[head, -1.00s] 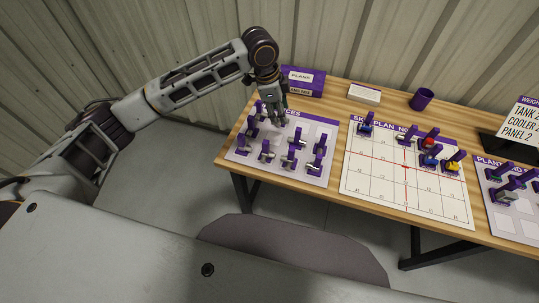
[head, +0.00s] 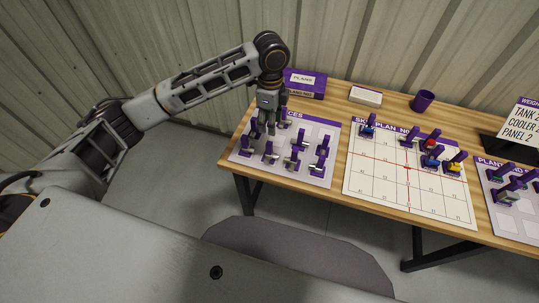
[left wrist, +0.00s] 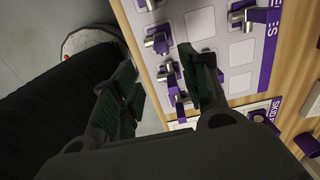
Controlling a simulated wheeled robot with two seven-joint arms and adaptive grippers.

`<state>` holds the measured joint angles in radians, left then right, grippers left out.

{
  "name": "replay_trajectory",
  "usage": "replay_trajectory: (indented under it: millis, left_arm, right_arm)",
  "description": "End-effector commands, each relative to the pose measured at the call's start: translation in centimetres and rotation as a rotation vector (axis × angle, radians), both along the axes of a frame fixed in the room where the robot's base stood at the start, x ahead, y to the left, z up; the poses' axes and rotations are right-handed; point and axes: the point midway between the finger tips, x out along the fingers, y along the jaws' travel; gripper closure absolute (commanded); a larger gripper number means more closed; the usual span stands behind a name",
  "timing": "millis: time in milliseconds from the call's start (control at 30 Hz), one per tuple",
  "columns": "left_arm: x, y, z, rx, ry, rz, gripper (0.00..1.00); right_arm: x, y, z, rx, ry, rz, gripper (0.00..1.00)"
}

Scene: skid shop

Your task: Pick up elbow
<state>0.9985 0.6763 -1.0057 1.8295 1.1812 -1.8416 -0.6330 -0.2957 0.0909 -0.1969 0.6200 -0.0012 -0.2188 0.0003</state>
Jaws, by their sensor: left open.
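Several small grey metal pieces with purple upright handles stand on the pale pieces mat (head: 308,178) at the left of the table. I cannot tell for sure which one is the elbow. My left gripper (head: 263,132) is over the left part of this mat, pointing down, open and empty. It hides some pieces behind it. In the left wrist view, one piece (left wrist: 158,41) lies beyond the fingers of my left gripper (left wrist: 158,78), and another piece (left wrist: 168,73) shows between them. A further piece (left wrist: 180,101) is partly hidden by a finger. My right gripper is out of view.
The skid plan board (head: 390,187), with several coloured pieces at its far side, lies right of the mat. A purple box (head: 305,86), a white block (head: 366,96) and a purple cup (head: 423,101) stand along the back. Another mat (head: 507,222) with pieces is at the right.

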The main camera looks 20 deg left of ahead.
Motion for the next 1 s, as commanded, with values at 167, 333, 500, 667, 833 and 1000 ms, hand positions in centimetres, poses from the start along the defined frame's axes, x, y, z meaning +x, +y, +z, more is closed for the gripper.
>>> replay_trajectory:
  millis: [167,333,500,667,833,1000]
  left_arm:
    - [0.0,0.0,0.0,0.0,0.0,0.001,0.55]
    - [0.0,0.0,-0.3,0.0,0.0,0.001,0.55]
    - [0.0,0.0,-1.6,0.001,0.001,0.002,0.55]
    - [0.0,0.0,-3.6,0.0,0.002,0.002,0.55]
    - [0.0,0.1,-5.8,0.0,0.001,0.003,0.55]
    - [0.0,0.0,-7.7,0.0,0.001,0.002,0.55]
  right_arm:
    - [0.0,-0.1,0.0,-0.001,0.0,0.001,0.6]
    - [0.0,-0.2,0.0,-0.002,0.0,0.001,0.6]
    - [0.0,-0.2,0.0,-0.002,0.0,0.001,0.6]
    - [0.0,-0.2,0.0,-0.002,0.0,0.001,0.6]
    - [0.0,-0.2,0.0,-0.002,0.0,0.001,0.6]
    - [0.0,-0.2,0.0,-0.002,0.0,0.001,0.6]
